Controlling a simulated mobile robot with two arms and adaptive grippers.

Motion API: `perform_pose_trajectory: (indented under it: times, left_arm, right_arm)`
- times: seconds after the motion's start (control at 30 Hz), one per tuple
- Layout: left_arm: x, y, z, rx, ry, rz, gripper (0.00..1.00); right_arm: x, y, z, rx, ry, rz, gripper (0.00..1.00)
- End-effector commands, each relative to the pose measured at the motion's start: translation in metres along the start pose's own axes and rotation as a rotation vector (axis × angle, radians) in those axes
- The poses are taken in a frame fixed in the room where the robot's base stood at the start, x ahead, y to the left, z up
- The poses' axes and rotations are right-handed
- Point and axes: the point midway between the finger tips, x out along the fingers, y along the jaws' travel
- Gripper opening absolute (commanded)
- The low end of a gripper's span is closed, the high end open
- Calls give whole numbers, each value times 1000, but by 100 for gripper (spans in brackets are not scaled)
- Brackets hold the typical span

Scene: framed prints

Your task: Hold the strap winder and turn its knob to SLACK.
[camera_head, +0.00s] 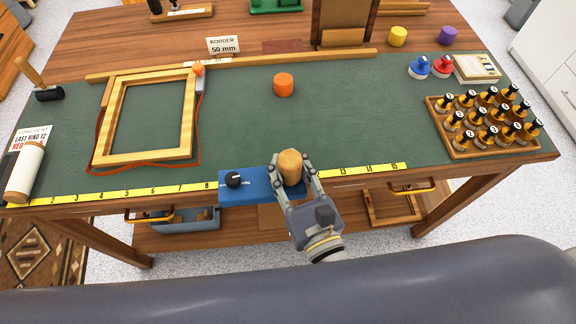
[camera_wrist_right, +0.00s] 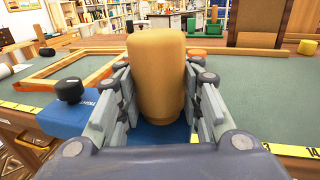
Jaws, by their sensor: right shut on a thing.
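The strap winder is a blue block (camera_head: 258,191) at the front edge of the green-topped table. A black knob (camera_head: 233,180) sits on its left part, with small lettering beside it that I cannot read; the knob also shows in the right wrist view (camera_wrist_right: 69,90). A rounded tan handle (camera_wrist_right: 155,75) stands upright at the winder's right part. My right gripper (camera_head: 291,168) is shut on this handle, one finger on each side. My left gripper is not in view.
A wooden frame (camera_head: 188,115) with an orange-brown strap around it lies at left. A yellow ruler strip (camera_head: 130,193) runs along the front edge. An orange cylinder (camera_head: 283,85) stands behind the gripper. A rack of bottles (camera_head: 460,151) is at right. The mid-right mat is clear.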

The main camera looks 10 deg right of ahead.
Motion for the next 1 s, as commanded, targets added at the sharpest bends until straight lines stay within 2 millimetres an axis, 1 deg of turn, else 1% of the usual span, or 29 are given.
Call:
perform_pose_trajectory:
  times: [0.03,1.0]
  left_arm:
    - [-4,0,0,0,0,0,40]
    - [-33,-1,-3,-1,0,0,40]
  right_arm:
    - [3,-1,4,1,-4,-1,0]
    - [48,-17,3,2,-3,-1,0]
